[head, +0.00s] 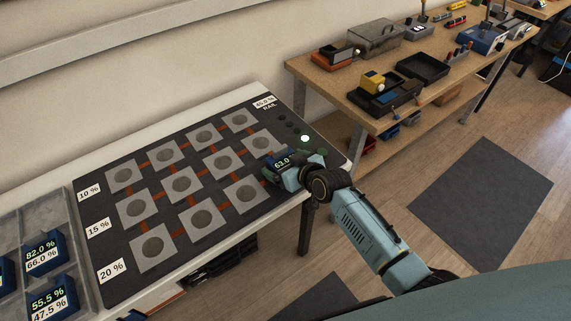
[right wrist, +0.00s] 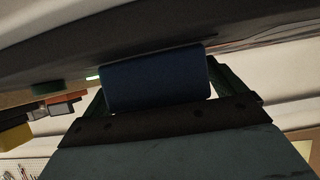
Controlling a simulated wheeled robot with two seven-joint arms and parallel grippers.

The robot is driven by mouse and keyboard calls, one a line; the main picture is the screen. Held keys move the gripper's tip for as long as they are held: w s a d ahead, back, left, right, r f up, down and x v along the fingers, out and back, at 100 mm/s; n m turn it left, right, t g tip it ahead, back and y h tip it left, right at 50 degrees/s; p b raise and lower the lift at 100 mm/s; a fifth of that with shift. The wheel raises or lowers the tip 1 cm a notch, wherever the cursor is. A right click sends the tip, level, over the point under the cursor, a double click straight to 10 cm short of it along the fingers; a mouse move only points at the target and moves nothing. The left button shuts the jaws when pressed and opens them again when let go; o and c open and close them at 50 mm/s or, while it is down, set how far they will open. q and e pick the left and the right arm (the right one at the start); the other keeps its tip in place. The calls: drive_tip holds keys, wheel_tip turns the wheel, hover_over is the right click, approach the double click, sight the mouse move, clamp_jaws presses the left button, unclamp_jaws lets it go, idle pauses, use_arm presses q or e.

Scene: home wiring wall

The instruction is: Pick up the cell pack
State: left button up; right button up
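A dark blue cell pack (head: 283,161) with a lit readout starting "63.0" is at the right end of the black board (head: 122,285). My right gripper (head: 292,168) reaches it from the right, with a finger on either side. In the right wrist view the blue pack (right wrist: 155,80) fills the space between the two fingertips (right wrist: 155,75), which appear to touch its sides. The pack is close to the board, and I cannot tell whether it touches it. My left gripper is not in view.
A grey tray (head: 68,215) at the left holds several other packs, reading 82.0/66.0 (head: 42,252) and 55.5/47.5 (head: 53,298). The board carries grey square pads with round discs, orange links and percent labels. A wooden workbench (head: 335,80) with tools stands at the back right.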

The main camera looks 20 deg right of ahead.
drive_tip(key=shift+r, duration=0.1)
drive_tip(key=c, duration=1.1)
